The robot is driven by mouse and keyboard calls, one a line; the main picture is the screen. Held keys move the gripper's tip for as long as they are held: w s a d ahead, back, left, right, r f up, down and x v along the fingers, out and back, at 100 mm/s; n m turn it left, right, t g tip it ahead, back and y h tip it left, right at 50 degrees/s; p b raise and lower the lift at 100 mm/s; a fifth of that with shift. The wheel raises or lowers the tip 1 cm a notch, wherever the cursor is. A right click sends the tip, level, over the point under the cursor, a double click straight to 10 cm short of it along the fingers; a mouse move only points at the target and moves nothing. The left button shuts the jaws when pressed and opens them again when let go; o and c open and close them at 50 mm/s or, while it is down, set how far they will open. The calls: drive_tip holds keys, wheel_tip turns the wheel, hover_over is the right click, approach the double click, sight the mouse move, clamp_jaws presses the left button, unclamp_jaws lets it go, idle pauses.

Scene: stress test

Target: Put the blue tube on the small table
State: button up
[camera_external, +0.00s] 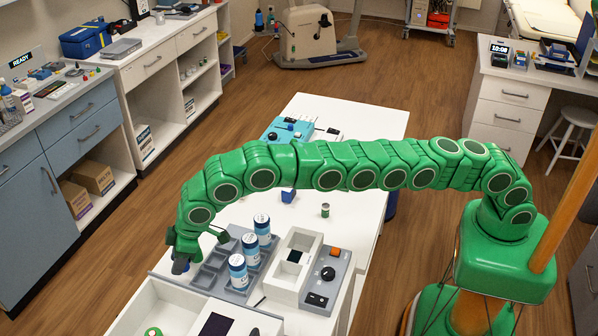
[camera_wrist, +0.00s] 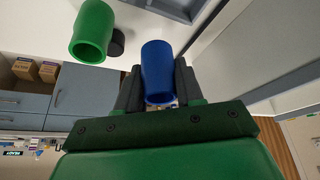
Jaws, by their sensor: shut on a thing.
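My gripper (camera_external: 184,254) is at the left end of my green arm, over the near left edge of the white worktop. In the wrist view my gripper (camera_wrist: 158,82) is shut on the blue tube (camera_wrist: 157,66), with one dark finger on each side of it. The tube's closed-looking end points away from the wrist.
A grey tray (camera_external: 207,278) with compartments holds blue-and-white cans (camera_external: 238,270) close to my gripper. A green tube (camera_wrist: 92,32) lies near a black cap (camera_wrist: 117,42) in the wrist view. The table's far right is clear.

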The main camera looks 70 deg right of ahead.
drive_tip(key=shift+w+f, duration=0.1)
drive_tip(key=shift+f, duration=0.05)
drive_tip(key=shift+f, duration=1.45)
drive_tip(key=shift+f, duration=0.15)
drive_tip(key=o, duration=0.8)
drive_tip(key=shift+v, duration=6.1)
